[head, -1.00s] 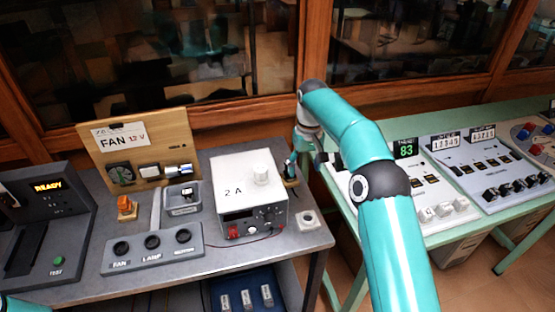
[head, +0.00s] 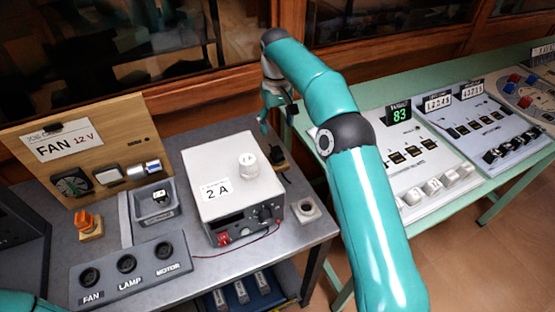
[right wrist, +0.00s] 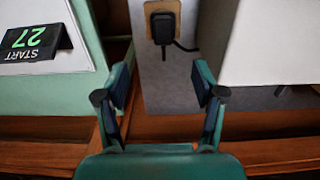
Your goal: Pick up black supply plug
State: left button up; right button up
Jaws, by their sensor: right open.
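The black supply plug (right wrist: 162,27) sits on a small wooden block, with a black cord trailing off to the right in the right wrist view. In the head view the plug (head: 277,155) is small, at the back right of the grey bench, just right of the white 2 A power supply (head: 236,180). My right gripper (right wrist: 162,84) is open and empty, its two fingers apart with the plug beyond them, lined up with the gap. In the head view the right gripper (head: 277,118) is behind the plug, partly hidden by its own arm. My left gripper is out of view.
The power supply's white side stands close right of the fingers in the right wrist view. A green bench with control panels (head: 430,160) lies to the right, across a gap. A wooden FAN board (head: 85,150) and a grey switch box (head: 130,270) occupy the left.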

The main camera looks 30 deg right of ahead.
aim_at(277, 149)
notch_tip(277, 149, down, 5)
jog(key=shift+r+b, duration=0.1)
jog(key=shift+b, duration=0.25)
jog(key=f, duration=0.2)
jog(key=s+f, duration=0.1)
jog(key=f, duration=0.1)
jog(key=shift+s+a, duration=0.1)
jog(key=shift+a, duration=0.2)
jog(key=shift+f, duration=0.5)
jog(key=c, duration=1.2)
